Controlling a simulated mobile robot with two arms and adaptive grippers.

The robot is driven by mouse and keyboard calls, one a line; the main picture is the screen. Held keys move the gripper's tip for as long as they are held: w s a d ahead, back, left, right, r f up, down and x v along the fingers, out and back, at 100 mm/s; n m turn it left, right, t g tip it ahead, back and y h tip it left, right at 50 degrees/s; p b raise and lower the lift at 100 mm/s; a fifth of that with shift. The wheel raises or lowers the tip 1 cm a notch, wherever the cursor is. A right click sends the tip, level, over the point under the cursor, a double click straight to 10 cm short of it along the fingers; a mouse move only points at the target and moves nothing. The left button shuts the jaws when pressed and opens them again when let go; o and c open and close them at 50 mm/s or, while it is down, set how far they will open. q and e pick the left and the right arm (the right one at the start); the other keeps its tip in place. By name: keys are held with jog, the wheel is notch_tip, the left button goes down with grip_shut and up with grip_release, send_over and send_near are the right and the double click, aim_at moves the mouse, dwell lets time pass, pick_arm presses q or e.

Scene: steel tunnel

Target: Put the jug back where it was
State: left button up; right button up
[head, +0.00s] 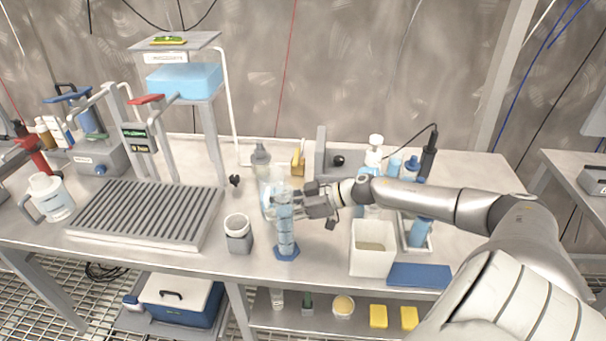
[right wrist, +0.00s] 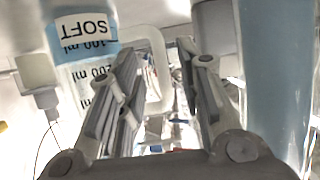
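A clear jug (head: 268,203) with pale blue contents stands on the bench in the head view, partly hidden behind a tall blue-filled graduated cylinder (head: 286,238). In the right wrist view the jug (right wrist: 84,50) appears inverted, with a "SOFT" label and ml marks. Its pale handle (right wrist: 157,65) shows between the fingers. My right gripper (head: 308,203) is beside the jug at its right; its fingers (right wrist: 160,75) are apart, with visible gaps around the handle. Whether a finger touches the handle is unclear. My left gripper is not in view.
The cylinder also stands close in the right wrist view (right wrist: 275,75). A white bin (head: 372,258) and blue mat (head: 420,275) lie right, below my arm.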

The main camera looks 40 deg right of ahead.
jog(key=p+v, duration=0.1)
jog(key=v, duration=0.4)
jog(key=shift+s+d+r, duration=0.15)
jog(key=shift+s, duration=0.15)
jog(key=shift+p+v, duration=1.8)
jog(key=shift+v, duration=1)
